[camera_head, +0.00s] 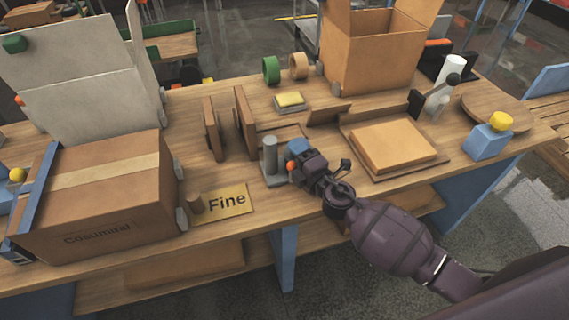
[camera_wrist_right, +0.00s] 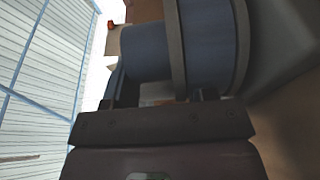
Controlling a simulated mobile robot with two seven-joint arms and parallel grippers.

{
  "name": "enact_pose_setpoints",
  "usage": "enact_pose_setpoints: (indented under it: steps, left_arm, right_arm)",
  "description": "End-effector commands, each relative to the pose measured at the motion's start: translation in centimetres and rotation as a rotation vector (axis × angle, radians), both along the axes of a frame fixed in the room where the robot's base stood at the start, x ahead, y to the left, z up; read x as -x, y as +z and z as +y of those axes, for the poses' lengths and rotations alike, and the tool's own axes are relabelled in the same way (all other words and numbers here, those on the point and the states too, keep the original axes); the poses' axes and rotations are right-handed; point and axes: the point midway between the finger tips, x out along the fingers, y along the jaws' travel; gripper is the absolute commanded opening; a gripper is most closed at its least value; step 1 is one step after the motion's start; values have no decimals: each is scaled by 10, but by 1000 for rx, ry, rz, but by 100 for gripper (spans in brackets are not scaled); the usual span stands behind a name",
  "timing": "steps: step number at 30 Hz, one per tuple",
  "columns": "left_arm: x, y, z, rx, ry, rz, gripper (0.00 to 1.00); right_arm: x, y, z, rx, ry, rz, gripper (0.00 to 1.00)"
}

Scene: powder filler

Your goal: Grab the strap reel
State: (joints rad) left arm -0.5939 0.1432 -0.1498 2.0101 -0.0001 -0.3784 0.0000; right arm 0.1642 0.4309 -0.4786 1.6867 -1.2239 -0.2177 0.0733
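The strap reel (camera_head: 297,147) shows as a small blue round thing by a grey post on the wooden bench in the head view. In the right wrist view a blue-grey reel with a grey flange (camera_wrist_right: 178,45) fills the upper middle, close in front of the fingers. My right gripper (camera_head: 297,163) is at the reel and hides part of it. In the wrist view its fingers (camera_wrist_right: 162,93) stand apart, with a gap between them; I cannot tell whether they touch the reel. My left gripper is not in view.
A grey post (camera_head: 269,156) stands just left of the reel. A closed carton (camera_head: 105,200) and a "Fine" card (camera_head: 224,202) lie to the left. An upright brown board (camera_head: 245,122), an open box (camera_head: 375,60) and a flat brown block (camera_head: 392,146) stand around.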

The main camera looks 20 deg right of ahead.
Motion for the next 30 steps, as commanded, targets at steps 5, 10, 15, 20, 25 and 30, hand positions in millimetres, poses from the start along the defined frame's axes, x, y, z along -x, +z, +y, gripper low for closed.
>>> enact_pose_setpoints:
  steps: [5,10,15,20,25,30]
  left_arm:
    - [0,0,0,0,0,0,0]
    - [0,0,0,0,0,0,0]
    - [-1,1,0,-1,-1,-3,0]
    - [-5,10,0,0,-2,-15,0]
    - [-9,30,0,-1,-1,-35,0]
    - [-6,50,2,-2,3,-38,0]
  right_arm:
    - [0,0,0,0,0,0,23]
    - [0,1,0,-1,0,-2,8]
    - [0,2,0,-1,0,-2,8]
    - [-1,13,0,0,0,-6,8]
    - [-1,39,0,0,1,-9,8]
    - [-1,81,0,0,2,-12,8]
